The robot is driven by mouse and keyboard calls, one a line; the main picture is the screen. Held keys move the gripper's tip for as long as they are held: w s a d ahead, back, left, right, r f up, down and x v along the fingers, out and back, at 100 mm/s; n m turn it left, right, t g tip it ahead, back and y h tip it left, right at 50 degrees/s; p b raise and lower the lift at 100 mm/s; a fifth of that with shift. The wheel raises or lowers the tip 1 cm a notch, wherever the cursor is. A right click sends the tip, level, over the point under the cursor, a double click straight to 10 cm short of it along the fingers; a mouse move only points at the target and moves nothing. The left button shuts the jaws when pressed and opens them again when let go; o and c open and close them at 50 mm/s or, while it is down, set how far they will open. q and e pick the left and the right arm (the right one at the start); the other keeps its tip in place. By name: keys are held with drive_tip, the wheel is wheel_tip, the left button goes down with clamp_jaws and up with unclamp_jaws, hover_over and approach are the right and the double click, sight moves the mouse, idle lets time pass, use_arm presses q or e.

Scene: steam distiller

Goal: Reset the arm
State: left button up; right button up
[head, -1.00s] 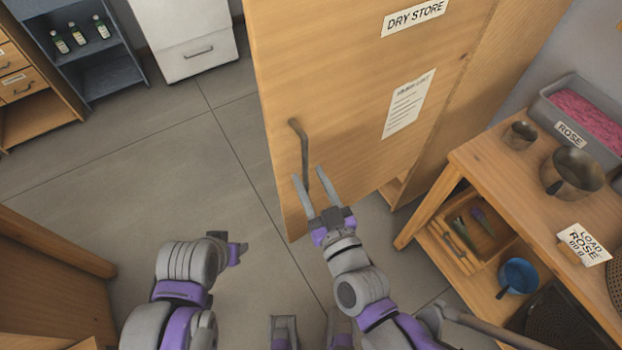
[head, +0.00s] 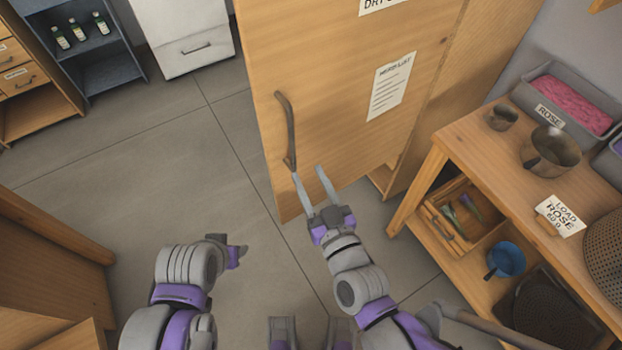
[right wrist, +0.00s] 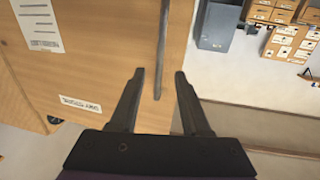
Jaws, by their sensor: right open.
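The wooden cabinet (head: 340,95), with its cut-off DRY label, stands ahead in the head view. My right gripper (head: 308,170) is open and empty, pointing at the door by the handle's lower end. In the right wrist view the handle (right wrist: 162,45) shows in line with the gap between my open fingers (right wrist: 159,74); I cannot tell whether they touch it. My left gripper (head: 238,251) is low at centre-left, its arm folded; its jaws are too unclear to read.
A wooden table (head: 480,165) at right holds pots, a ROSE bin (head: 565,98) and a LOAD ROSE card (head: 561,216); a blue pan (head: 506,260) sits on its lower shelf. Wooden furniture (head: 45,240) is near left. The floor between is clear.

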drive_tip(key=shift+d, duration=0.1)
drive_tip(key=s+d+f+m+g+h+p, duration=0.2)
drive_tip(key=s+d+g+h, duration=0.1)
drive_tip(key=d, duration=0.6)
drive_tip(key=s+d+f+m+g+h+p, duration=0.2)
drive_tip(key=s+d+f+g+h+p, duration=0.1)
drive_tip(key=s+d+g, duration=0.3)
drive_tip(key=d+g+h, duration=0.1)
drive_tip(key=d+g, duration=0.1)
drive_tip(key=d, duration=0.1)
drive_tip(key=shift+m+p, duration=0.3)
drive_tip(key=shift+s, duration=0.1)
